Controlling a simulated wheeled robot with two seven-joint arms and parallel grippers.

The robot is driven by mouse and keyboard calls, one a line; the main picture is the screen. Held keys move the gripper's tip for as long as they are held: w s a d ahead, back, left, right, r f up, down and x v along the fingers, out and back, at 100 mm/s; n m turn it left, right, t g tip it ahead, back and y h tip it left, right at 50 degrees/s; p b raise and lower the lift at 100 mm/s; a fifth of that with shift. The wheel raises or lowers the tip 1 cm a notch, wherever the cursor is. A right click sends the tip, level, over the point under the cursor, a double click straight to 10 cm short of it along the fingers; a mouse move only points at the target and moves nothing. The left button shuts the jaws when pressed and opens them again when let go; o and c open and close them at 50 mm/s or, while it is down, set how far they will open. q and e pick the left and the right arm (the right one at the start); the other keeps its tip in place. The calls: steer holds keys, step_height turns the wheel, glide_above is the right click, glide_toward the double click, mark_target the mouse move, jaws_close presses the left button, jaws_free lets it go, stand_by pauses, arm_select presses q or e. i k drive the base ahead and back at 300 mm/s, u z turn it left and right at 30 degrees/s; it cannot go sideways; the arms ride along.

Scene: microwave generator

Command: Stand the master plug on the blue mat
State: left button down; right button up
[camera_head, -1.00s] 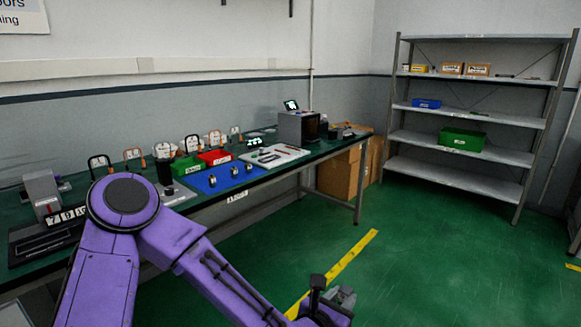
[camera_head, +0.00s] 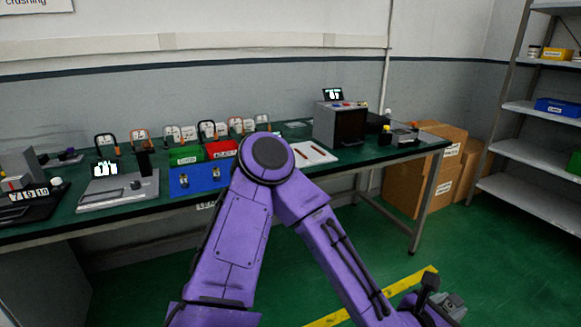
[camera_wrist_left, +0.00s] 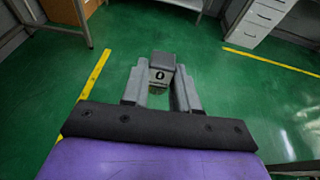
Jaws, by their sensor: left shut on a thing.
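My left gripper (camera_head: 436,300) is low at the lower right of the head view, over the floor and well away from the bench. Two small plugs stand on the visible part of the mat. My right gripper is not in view.
A scale (camera_head: 118,190) is left of the mat. A white tray (camera_head: 312,154) and a grey box-shaped machine (camera_head: 340,122) are to the right. Cardboard boxes (camera_head: 440,178) stand by the bench end.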

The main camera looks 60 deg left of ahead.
mark_target(208, 166)
steer(key=u, duration=0.75)
steer(key=i, duration=1)
steer(key=u, duration=1.1)
